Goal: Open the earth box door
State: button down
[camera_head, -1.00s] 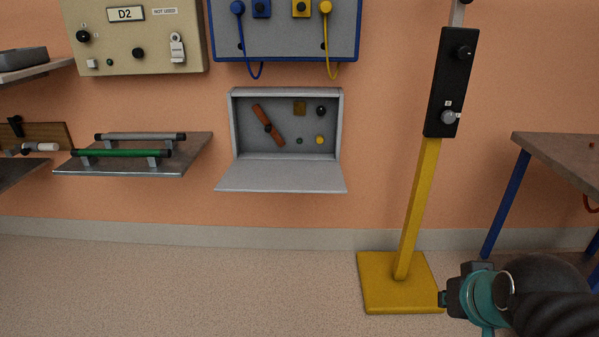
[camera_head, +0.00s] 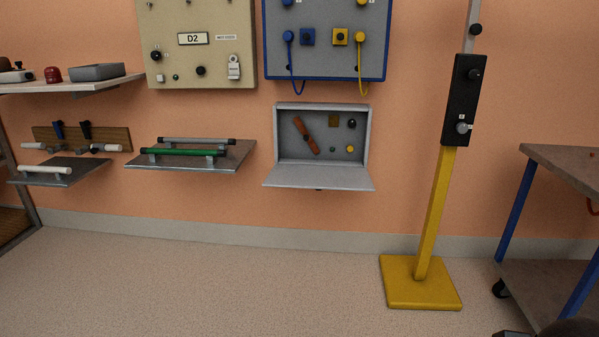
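The earth box is most likely the small grey wall box (camera_head: 370,140), low on the wall under the blue panel. Its door (camera_head: 318,177) is folded down at the front, so the inside shows. Inside are a brown-orange rotary handle (camera_head: 305,135), a brownish square, a dark knob, and small green and yellow round parts. Only a dark part of my arm shows at the bottom right corner. My gripper's fingertips are out of view, far right of and nearer than the box.
A yellow post on a yellow base (camera_head: 421,283) stands right of the box. A bench (camera_head: 565,165) with blue legs is at the right. Shelves with handles, one a metal plate (camera_head: 240,152), project from the wall at left. Floor before the box is clear.

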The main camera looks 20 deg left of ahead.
aim_at(317, 178)
jog(key=u, duration=0.45)
jog(key=i, duration=1.55)
jog(key=z, duration=0.55)
